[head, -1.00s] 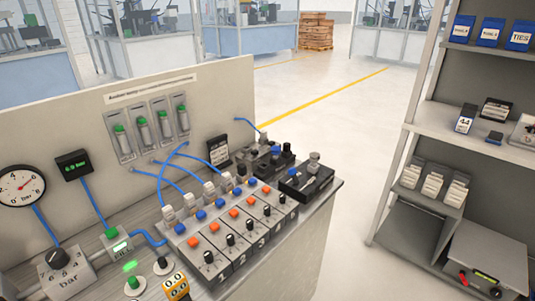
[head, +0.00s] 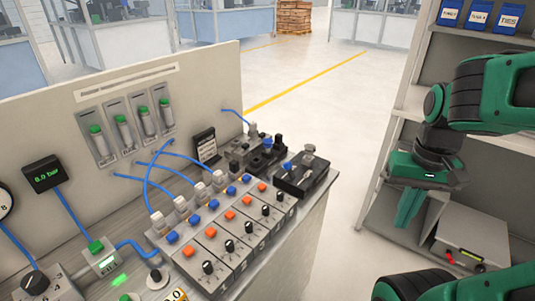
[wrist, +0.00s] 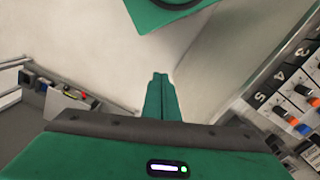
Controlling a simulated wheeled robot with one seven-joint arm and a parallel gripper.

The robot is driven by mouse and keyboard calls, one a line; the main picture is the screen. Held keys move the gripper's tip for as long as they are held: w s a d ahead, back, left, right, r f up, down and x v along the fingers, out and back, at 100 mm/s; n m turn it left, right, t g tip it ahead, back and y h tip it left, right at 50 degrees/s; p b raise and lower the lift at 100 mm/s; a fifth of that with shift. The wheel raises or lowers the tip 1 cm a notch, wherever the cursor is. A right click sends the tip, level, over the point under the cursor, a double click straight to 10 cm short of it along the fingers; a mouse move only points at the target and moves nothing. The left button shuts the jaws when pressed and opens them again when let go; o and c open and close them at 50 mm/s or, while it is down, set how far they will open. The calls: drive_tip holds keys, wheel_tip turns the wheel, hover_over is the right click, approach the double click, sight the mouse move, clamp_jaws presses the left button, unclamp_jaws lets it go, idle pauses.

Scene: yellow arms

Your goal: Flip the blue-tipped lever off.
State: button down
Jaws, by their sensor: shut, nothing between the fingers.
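A small blue-tipped upright part (head: 267,144), which looks like the blue-tipped lever, stands on a dark block at the far right end of the bench. It is too small to tell which way it leans. My gripper (head: 405,222) is green, shut and empty, pointing down to the right of the bench, in front of the shelf and well apart from the blue tip. In the wrist view its fingers (wrist: 160,76) are together over open floor. I cannot make out the lever in that view.
A valve bank (head: 235,230) with orange and blue buttons and black toggles runs along the bench; part of it shows in the wrist view (wrist: 300,90). A black block with knobs (head: 302,174) sits at the bench's right edge. A grey shelf (head: 395,150) stands behind my arm. Floor between is clear.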

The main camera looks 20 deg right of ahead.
drive_tip(key=shift+d, duration=0.1)
drive_tip(key=w+a+r+n, duration=0.3)
drive_tip(key=w+r, duration=0.1)
drive_tip(key=w, duration=0.6)
drive_tip(key=w+a+r+n, duration=0.3)
drive_tip(key=w+n, duration=0.1)
drive_tip(key=w, duration=0.5)
drive_tip(key=w+a+n+g+h, duration=0.1)
drive_tip(key=w+a+n, duration=0.5)
drive_tip(key=w+a, duration=0.9)
drive_tip(key=shift+w+a+r+n, duration=0.15)
drive_tip(key=shift+w+n, duration=0.1)
drive_tip(key=shift+n, duration=0.05)
